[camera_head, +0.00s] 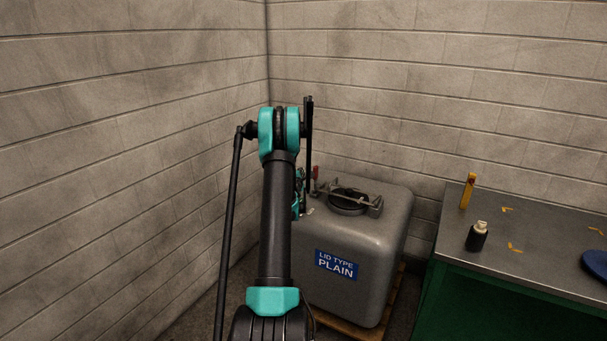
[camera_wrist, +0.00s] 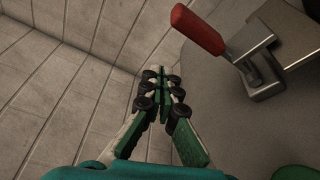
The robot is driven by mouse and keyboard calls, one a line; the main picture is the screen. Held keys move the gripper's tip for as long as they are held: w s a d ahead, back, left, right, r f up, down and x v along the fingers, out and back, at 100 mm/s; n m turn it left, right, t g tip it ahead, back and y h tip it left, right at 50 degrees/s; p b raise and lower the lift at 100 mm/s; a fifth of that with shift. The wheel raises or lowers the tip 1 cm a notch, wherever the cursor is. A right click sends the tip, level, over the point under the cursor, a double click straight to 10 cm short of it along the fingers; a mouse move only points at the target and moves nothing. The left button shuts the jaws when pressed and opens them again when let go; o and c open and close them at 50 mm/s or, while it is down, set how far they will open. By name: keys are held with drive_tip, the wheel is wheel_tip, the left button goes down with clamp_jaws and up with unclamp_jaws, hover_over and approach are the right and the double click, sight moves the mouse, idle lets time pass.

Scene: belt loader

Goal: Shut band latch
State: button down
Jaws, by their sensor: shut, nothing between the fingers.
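A grey tank (camera_head: 368,238) with a blue label reading "LID TYPE PLAIN" stands in the corner. A dark round lid (camera_head: 347,205) with a metal band or bar across it sits on its top. The latch has a red handle (camera_wrist: 198,28) and a metal bracket (camera_wrist: 262,75) at the upper right of the wrist view. The red handle also shows in the head view (camera_head: 315,172), standing up at the lid's left side. My gripper (camera_wrist: 162,76) is shut and empty, left of and apart from the handle. In the head view my arm partly hides my gripper.
Block walls meet behind the tank, close to my arm. At right a green bench (camera_head: 500,290) with a metal top holds a dark bottle (camera_head: 477,237), a yellow object (camera_head: 467,191), small yellow pieces and a blue disc (camera_head: 596,262). The tank stands on a wooden pallet (camera_head: 357,328).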

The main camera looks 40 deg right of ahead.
drive_tip(key=f+v, duration=0.1)
drive_tip(key=v, duration=0.8)
drive_tip(key=shift+s, duration=0.25)
drive_tip(key=shift+a+r, duration=0.1)
drive_tip(key=shift+r, duration=0.05)
drive_tip(key=s+a+r+m+g+y, duration=0.1)
drive_tip(key=s+a+r+m+y, duration=0.15)
drive_tip(key=a, duration=0.55)
drive_tip(key=s+a+r+m+g+y, duration=0.1)
drive_tip(key=s+a+m, duration=0.15)
drive_tip(key=a, duration=0.45)
drive_tip(key=s+a+r+m+y, duration=0.1)
drive_tip(key=s+a+r+m, duration=0.15)
drive_tip(key=a, duration=0.55)
drive_tip(key=s+a+f+m+g+y, duration=0.2)
drive_tip(key=s+a+f+y, duration=0.1)
drive_tip(key=s+a, duration=0.9)
drive_tip(key=s+a+f+m+g+y, duration=0.2)
drive_tip(key=s+a+y, duration=0.3)
drive_tip(key=s+a, duration=0.7)
drive_tip(key=a+f, duration=0.1)
drive_tip(key=a, duration=0.3)
drive_tip(key=shift+s+f+m+g, duration=0.2)
drive_tip(key=shift+f+m+g, duration=0.1)
drive_tip(key=shift+f+m, duration=0.1)
